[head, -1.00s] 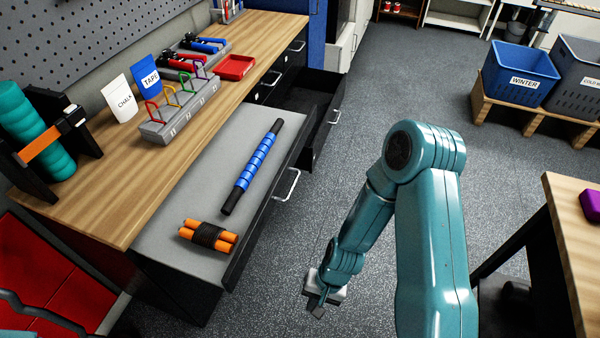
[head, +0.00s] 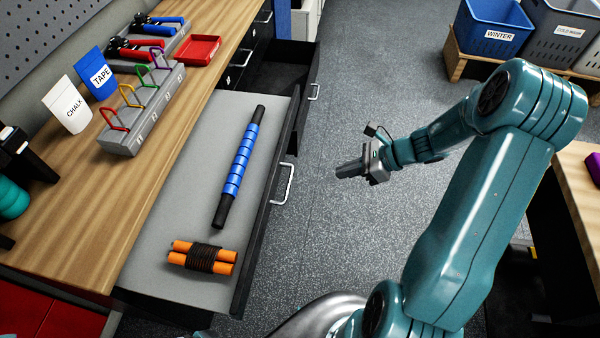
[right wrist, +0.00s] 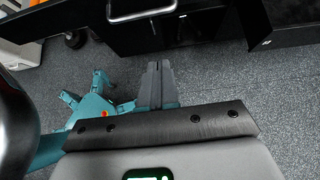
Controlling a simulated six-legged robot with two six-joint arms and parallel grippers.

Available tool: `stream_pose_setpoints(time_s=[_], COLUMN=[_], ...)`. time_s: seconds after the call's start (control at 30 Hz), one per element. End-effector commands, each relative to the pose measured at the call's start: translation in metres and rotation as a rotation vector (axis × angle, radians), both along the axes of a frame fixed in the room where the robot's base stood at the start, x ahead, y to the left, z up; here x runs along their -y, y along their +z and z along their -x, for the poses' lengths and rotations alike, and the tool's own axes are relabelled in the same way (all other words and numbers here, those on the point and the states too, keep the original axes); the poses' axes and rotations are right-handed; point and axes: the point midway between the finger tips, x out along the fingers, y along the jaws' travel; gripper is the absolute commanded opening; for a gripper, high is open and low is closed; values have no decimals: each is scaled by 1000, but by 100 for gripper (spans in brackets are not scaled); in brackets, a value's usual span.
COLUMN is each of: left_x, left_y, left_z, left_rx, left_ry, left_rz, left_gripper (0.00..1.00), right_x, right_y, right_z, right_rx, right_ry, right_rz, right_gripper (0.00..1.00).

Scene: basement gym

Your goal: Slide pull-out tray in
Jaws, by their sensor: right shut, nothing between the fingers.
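The pull-out tray (head: 165,235) extends from under the wooden workbench. It has a grey top, a dark front and a silver bar handle (head: 283,184). A blue-and-black roller stick (head: 238,165) and a bundle of orange-ended rods (head: 203,257) lie on it. My right gripper (head: 345,171) is shut and empty, over the floor to the right of the handle and apart from it, with its fingers pointing left towards it. In the right wrist view the shut fingers (right wrist: 157,78) point up towards a silver bar handle (right wrist: 142,10) on a dark front. My left gripper is out of view.
A dark drawer (head: 285,78) stands open beyond the tray. The bench (head: 105,210) holds a hook rack (head: 150,118), pouches and a red dish (head: 198,50). A blue bin (head: 493,30) stands at the back right, another table at right. The floor between is clear.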

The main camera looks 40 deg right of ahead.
Motion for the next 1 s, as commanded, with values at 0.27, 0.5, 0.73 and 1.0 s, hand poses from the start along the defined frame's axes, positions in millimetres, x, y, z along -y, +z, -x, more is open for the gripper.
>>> stream_pose_setpoints(time_s=[0.27, 0.5, 0.73, 1.0], left_x=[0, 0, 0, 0], left_y=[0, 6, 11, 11], left_z=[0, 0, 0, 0], left_rx=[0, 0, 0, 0], left_ry=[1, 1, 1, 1], left_rz=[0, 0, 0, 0], left_gripper=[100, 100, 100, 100], right_x=[-32, -57, -72, -73], right_y=[-37, -53, -51, -51], right_z=[-27, -58, -77, -81], right_rx=[-4, -2, -4, -3], right_ry=[7, 9, 6, 4], right_rz=[-4, 1, 0, 1], right_gripper=[0, 0, 0, 0])
